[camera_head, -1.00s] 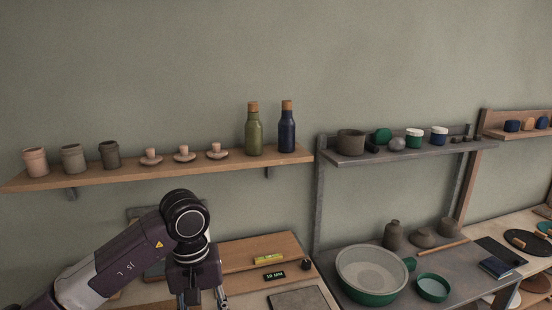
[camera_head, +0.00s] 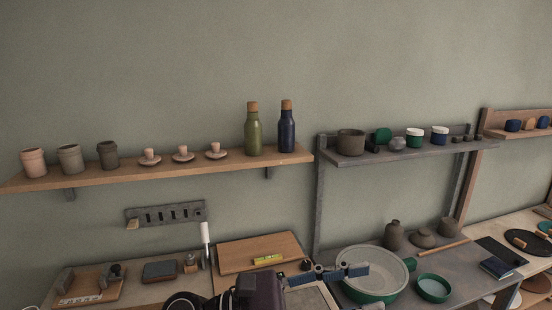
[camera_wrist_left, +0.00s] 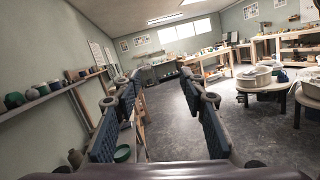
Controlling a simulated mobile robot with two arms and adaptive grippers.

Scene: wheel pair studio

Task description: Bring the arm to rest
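My left arm (camera_head: 255,291) enters at the bottom centre of the head view, low over the front of the workbench. Its left gripper (camera_head: 335,284) points to the right, in front of the grey bowl with a green base (camera_head: 372,270), and hides part of that bowl. In the left wrist view the left gripper (camera_wrist_left: 165,115) has its dark blue ribbed finger pads well apart, with nothing between them. It is open and empty. My right gripper shows in neither view.
A wooden wall shelf (camera_head: 180,172) holds cups, small lidded pieces and two corked bottles. A wooden board (camera_head: 258,250) and a small green dish (camera_head: 433,288) lie on the benches. In the left wrist view, open grey floor (camera_wrist_left: 180,108) lies ahead, with round tables at the right.

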